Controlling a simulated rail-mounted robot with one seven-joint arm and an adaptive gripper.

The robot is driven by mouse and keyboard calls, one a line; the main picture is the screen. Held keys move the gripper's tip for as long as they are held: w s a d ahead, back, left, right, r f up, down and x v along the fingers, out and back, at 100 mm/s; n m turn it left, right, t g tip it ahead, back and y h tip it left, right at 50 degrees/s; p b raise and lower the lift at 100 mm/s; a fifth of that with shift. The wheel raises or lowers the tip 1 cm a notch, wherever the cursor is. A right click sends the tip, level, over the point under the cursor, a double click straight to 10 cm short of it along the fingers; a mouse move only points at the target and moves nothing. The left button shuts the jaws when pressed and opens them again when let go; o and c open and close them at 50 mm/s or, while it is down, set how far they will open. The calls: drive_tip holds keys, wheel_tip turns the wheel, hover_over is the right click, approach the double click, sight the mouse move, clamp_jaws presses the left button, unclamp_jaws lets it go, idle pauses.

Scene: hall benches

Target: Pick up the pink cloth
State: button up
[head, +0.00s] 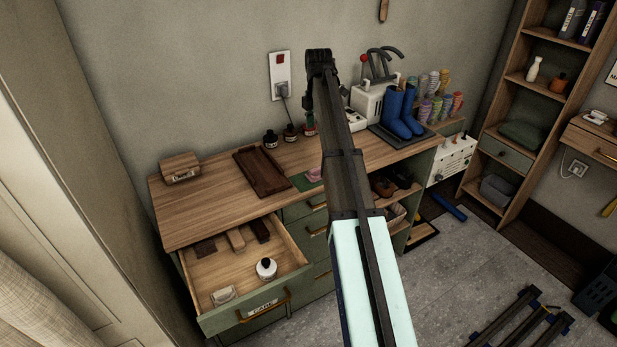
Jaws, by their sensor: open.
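The pink cloth (314,174) is a small pink patch on a green mat (303,182) on the wooden bench top, close to the left of my raised arm in the head view. My arm crosses in front of it and may hide part of it. My arm runs from the bottom of the view up to a dark joint high over the bench. I cannot make out the fingers of my gripper, and nothing visibly touches the cloth.
A dark wooden tray (262,172) lies left of the mat, and small bottles (270,139) stand behind. Blue boots (401,112) stand at the right. The bench's left part is mostly clear.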

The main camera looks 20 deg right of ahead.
drive_tip(key=p, duration=0.3)
approach(318, 169)
wheel_tip(318, 169, down, 6)
drive_tip(key=shift+w+a+r, duration=0.15)
drive_tip(key=shift+r, duration=0.1)
drive_tip(key=shift+d+f+p, duration=0.2)
drive_tip(key=shift+f+p, duration=1.1)
drive_tip(key=shift+f, duration=1.3)
drive_tip(key=c, duration=1.1)
